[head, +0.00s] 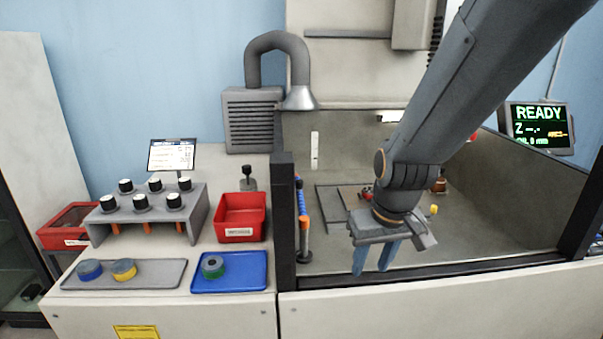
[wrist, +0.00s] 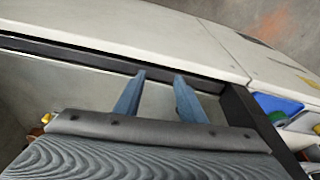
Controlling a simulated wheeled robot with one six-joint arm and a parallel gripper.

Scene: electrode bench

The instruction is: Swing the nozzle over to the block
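A segmented blue and orange hose (head: 301,205), which looks like the nozzle, stands upright inside the left edge of the tank, behind the dark corner post. A brownish piece (head: 349,192) on the plate in the tank may be the block; my arm partly covers this area. My gripper (head: 370,272) is to the right of the hose and apart from it, pointing down near the tank's front rim. In the wrist view my gripper's blue fingers (wrist: 160,76) are spread with nothing between them. The hose is not clear in that view.
The dark front rim (head: 430,272) and corner post (head: 284,220) border the tank. A red bin (head: 241,234), a blue tray (head: 255,283), a grey tray (head: 165,284) and an electrode rack (head: 197,205) stand on the left bench. A screen (head: 540,128) reads READY.

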